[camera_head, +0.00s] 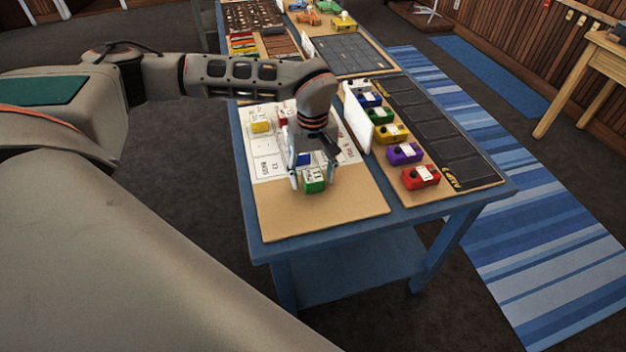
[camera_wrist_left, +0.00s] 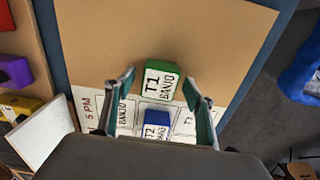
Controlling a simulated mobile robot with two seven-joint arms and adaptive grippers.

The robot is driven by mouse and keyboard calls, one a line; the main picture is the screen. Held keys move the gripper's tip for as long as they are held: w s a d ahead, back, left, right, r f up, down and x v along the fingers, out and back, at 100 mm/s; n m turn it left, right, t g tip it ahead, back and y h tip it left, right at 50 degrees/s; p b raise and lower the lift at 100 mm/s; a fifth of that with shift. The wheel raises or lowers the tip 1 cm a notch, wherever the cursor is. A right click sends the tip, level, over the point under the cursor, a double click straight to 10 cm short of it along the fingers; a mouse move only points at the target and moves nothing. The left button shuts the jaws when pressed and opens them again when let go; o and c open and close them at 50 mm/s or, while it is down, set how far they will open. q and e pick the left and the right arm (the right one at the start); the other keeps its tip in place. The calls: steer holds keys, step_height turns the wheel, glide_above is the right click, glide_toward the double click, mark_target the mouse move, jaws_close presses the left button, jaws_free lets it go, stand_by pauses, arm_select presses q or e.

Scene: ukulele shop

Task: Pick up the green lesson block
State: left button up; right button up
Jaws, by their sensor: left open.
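The green lesson block (camera_head: 314,182) has a white top face reading "T1 BANJO" and sits on the tan board near its front half. It also shows in the left wrist view (camera_wrist_left: 161,81). My left gripper (camera_head: 312,176) points down over the board, open and empty. In the left wrist view, the left gripper's fingers (camera_wrist_left: 158,82) stand apart on either side of the green block, with gaps on both sides. I cannot tell how high the fingertips are. My right gripper is not in view.
A blue block (camera_head: 304,159), labelled T2, sits close behind the green one, partly hidden by my gripper. A yellow block (camera_head: 260,121) and a red block (camera_head: 283,116) stand farther back. A white upright panel (camera_head: 357,117) borders the board on the right. The board's front is clear.

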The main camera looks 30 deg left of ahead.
arm_select(q)
steer(key=shift+f, duration=0.25)
steer(key=c, duration=1.2)
steer(key=shift+r, duration=0.15)
